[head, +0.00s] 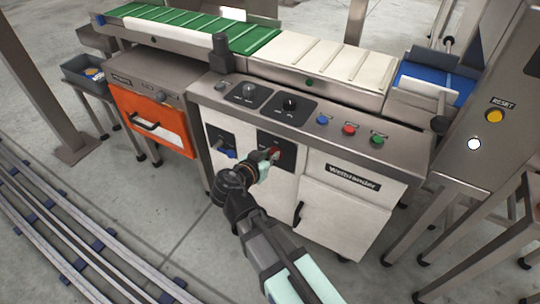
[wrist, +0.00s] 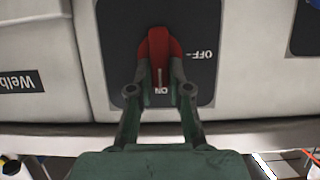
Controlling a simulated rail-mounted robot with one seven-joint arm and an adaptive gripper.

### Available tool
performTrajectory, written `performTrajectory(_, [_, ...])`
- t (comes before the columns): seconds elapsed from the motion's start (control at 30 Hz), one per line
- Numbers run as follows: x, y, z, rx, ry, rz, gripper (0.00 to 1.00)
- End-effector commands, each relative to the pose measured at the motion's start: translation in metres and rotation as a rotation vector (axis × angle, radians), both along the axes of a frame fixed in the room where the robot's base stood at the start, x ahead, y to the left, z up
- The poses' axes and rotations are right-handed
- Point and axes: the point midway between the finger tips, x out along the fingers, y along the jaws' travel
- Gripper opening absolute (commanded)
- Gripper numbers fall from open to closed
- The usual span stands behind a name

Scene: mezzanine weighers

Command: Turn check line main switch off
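The main switch is a red rotary handle (wrist: 158,44) on a dark plate (wrist: 200,25), with ON and OFF lettering that appears upside down in the wrist view. The white line on the handle points at ON; OFF is off to the right side of the plate. My gripper (wrist: 160,78) has one finger on each side of the handle's lower end and looks closed against it. In the head view my gripper (head: 268,156) reaches the dark plate (head: 290,152) on the front of the white cabinet and partly hides the red handle (head: 275,153).
A second dark plate (head: 221,140) with a lever and blue part is to the left. A door (head: 340,215) with a handle is below right. An orange cabinet (head: 155,118) stands left; a RESET post (head: 505,90) right.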

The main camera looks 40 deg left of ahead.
Motion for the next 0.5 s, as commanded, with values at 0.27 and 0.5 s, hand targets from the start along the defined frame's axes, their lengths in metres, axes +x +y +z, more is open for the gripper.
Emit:
performTrajectory(0.27, [0.0023,0.0011,-0.0009,-0.003,0.000,-0.002,0.00])
performTrajectory(0.5, [0.0032,0.0030,-0.0006,-0.055,-0.004,-0.003,0.00])
